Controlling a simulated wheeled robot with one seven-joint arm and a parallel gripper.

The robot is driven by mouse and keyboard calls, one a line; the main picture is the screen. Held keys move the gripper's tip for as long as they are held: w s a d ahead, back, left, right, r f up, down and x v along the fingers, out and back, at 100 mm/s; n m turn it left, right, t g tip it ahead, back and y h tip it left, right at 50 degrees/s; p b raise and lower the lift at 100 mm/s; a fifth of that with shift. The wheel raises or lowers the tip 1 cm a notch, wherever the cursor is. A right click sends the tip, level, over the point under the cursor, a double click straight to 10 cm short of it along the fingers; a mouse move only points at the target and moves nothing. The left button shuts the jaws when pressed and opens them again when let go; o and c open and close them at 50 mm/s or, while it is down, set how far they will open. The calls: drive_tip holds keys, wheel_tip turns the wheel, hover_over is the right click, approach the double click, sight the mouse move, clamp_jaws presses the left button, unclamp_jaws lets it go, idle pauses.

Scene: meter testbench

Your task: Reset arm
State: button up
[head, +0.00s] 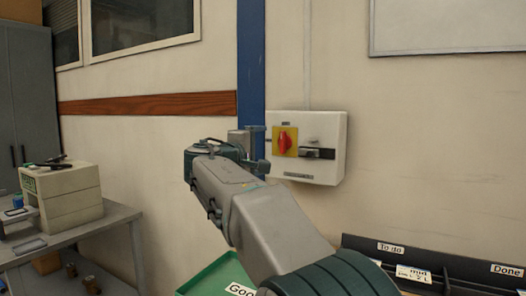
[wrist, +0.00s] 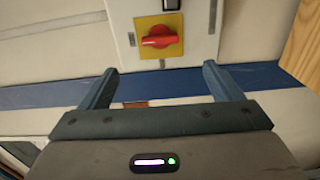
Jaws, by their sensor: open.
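My gripper (wrist: 158,85) is open and empty in the wrist view, its two fingers apart in front of the wall. In the head view my arm reaches forward and up, and the gripper (head: 262,150) is just left of the white switch box (head: 330,132). The box carries a red rotary knob (head: 285,142) on a yellow plate and a dark lever to its right. The wrist view shows the red knob (wrist: 160,41) beyond the fingertips, with its handle lying sideways in that picture. The fingers look apart from the knob.
A bench (head: 105,222) with a beige device (head: 68,194) stands at the left. A green bin (head: 215,276) and dark trays marked "To do" and "Done" (head: 440,262) are below, the bin partly behind my arm. A blue post (head: 251,65) runs up the wall.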

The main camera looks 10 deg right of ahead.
drive_tip(key=s+d+f+m+g+y+p, duration=0.4)
drive_tip(key=s+d+f+g+p, duration=0.3)
drive_tip(key=s+d+f+p, duration=0.45)
drive_tip(key=s+a+f+m+g+y+p, duration=0.1)
drive_tip(key=s+f+m+y+p, duration=0.1)
drive_tip(key=s, duration=0.6)
drive_tip(key=s+a+f+m+g+y+p, duration=0.1)
drive_tip(key=s+f+m+g+y, duration=0.1)
drive_tip(key=s, duration=0.6)
drive_tip(key=s+a+f+m+g+y+p, duration=0.1)
drive_tip(key=s+f, duration=0.3)
drive_tip(key=s, duration=0.5)
drive_tip(key=shift+a+f+m+g+y+p, duration=0.4)
drive_tip(key=shift+a+m+y+p, duration=0.15)
drive_tip(key=shift+m+y+p, duration=0.3)
